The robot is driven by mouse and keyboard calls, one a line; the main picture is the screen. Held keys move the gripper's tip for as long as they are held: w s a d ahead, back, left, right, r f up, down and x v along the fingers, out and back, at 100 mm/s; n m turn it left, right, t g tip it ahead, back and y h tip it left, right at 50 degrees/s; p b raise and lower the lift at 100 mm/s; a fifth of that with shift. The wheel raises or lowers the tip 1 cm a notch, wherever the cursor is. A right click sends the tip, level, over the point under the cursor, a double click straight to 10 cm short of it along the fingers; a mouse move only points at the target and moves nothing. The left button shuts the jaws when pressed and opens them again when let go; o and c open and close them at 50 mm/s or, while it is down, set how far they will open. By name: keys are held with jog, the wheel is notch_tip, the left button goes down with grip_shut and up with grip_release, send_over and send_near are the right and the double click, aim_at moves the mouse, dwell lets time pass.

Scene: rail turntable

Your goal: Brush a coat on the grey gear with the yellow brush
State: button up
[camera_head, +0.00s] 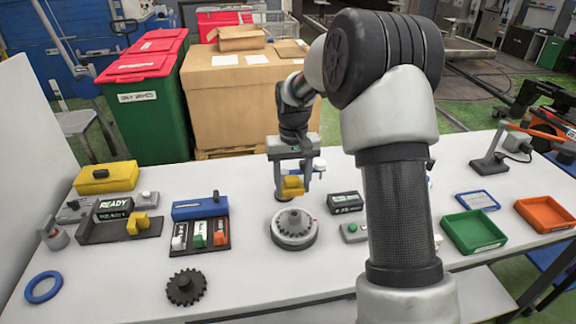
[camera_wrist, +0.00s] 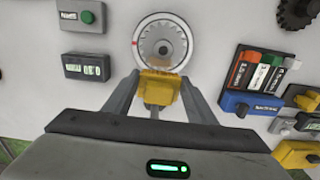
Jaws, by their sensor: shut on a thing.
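The grey gear (camera_head: 293,222) lies flat on a round grey turntable (camera_head: 292,239) in the middle of the bench. It also shows in the wrist view (camera_wrist: 163,42), with a red mark on the turntable's left rim. My gripper (camera_head: 292,190) is shut on the yellow brush (camera_head: 292,183) and holds it upright above the turntable. In the wrist view the yellow brush (camera_wrist: 160,92) sits between both fingers, and its tan end overlaps the gear's near edge. I cannot tell whether the bristles touch the gear.
A blue-backed rack (camera_head: 200,210) with white, green and red items stands left of the turntable. A dark gear (camera_head: 186,288) lies in front. A green-button box (camera_head: 354,232) and a display (camera_head: 345,202) stand close right. Green (camera_head: 474,231) and orange (camera_head: 545,214) trays are farther right.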

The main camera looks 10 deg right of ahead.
aim_at(292, 195)
jog(key=shift+w+r, duration=0.2)
jog(key=shift+w, duration=0.2)
jog(key=shift+s, duration=0.1)
jog(key=shift+s+r, duration=0.1)
jog(key=shift+f+b, duration=1.7)
jog(key=shift+f, duration=1.3)
jog(key=shift+f+b, duration=0.35)
jog(key=shift+f, duration=0.25)
jog(key=shift+s, duration=0.4)
jog(key=shift+w, duration=0.15)
dwell(1.9)
jog(key=shift+w+p, duration=0.3)
jog(key=shift+p, duration=0.05)
